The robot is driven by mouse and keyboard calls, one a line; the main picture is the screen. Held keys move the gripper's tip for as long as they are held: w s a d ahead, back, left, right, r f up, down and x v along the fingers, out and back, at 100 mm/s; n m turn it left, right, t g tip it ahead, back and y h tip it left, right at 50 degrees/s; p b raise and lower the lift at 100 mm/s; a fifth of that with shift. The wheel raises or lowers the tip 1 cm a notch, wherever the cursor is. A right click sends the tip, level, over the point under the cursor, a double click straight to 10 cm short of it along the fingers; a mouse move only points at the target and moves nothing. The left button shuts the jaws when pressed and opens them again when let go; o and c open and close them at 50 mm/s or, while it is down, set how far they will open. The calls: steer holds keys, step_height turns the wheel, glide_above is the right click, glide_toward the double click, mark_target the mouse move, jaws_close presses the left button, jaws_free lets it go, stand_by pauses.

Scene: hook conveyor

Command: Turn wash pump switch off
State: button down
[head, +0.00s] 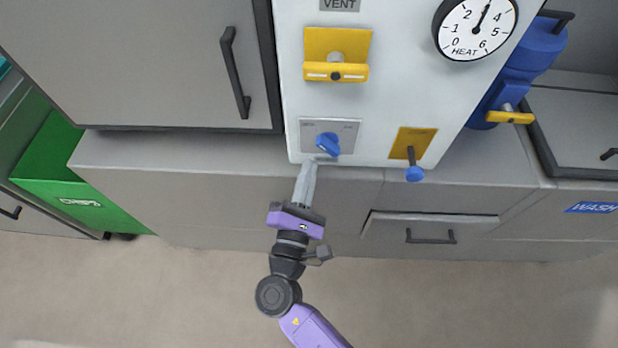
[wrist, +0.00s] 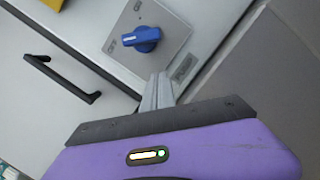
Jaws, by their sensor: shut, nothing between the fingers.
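A blue rotary knob (head: 328,143) sits on a grey square plate (head: 347,128) at the lower left of the white panel. No thing is labelled wash pump in the readable text.
The white panel (head: 390,105) also bears a yellow lever (head: 336,72), a blue-tipped toggle on a yellow plate (head: 414,174) and a HEAT dial (head: 475,28). A blue pipe with a yellow handle (head: 510,117) stands right. A green bin (head: 60,185) is left. The floor in front is clear.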

steer(key=v, duration=1)
steer(key=shift+r, duration=0.1)
